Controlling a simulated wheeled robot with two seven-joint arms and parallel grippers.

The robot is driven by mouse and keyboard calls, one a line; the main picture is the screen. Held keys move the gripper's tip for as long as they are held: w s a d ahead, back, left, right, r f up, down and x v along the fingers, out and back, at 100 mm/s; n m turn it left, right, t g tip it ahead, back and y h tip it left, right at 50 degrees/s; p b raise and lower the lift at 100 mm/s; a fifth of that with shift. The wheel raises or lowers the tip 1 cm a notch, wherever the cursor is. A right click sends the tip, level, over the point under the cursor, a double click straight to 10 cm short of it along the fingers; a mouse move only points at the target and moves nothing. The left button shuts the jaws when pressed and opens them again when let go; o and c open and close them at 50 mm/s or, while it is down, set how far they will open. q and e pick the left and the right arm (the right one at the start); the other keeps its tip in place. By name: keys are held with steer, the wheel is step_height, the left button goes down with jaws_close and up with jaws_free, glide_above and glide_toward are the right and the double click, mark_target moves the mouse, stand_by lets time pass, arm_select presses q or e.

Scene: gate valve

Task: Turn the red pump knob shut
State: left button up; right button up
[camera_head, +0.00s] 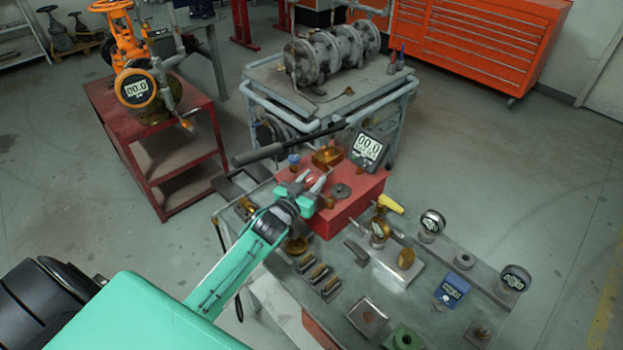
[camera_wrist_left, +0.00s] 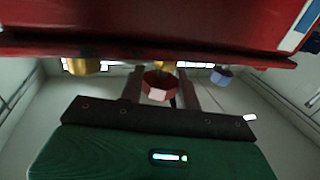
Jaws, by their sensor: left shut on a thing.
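The red pump box (camera_head: 345,212) sits on the workbench, with a long black lever handle (camera_head: 258,154) at its back. The small red knob (camera_wrist_left: 157,88) sits between the fingers of my left gripper (camera_wrist_left: 161,91). In the head view my left gripper (camera_head: 307,186) is at the pump's left side, shut on the red knob, and its fingers mostly cover the knob. A blue knob (camera_wrist_left: 221,75) and a brass knob (camera_wrist_left: 84,67) stand on either side, clear of the fingers. The right gripper is not in view.
A digital gauge (camera_head: 368,148) reading 00.0 stands at the pump's back right. A yellow-handled valve (camera_head: 390,204), round gauges (camera_head: 432,222), a blue meter (camera_head: 451,290) and several small fittings crowd the bench to the right. A red cart (camera_head: 150,150) stands at the left.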

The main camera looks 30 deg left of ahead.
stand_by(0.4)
arm_select(q)
steer(key=o, duration=0.9)
steer(key=shift+o, duration=0.2)
steer(key=s+a+b, duration=0.1)
steer(key=s+b, duration=0.1)
steer(key=s, duration=1.1)
steer(key=shift+s+b, duration=0.35)
steer(key=shift+a, duration=0.1)
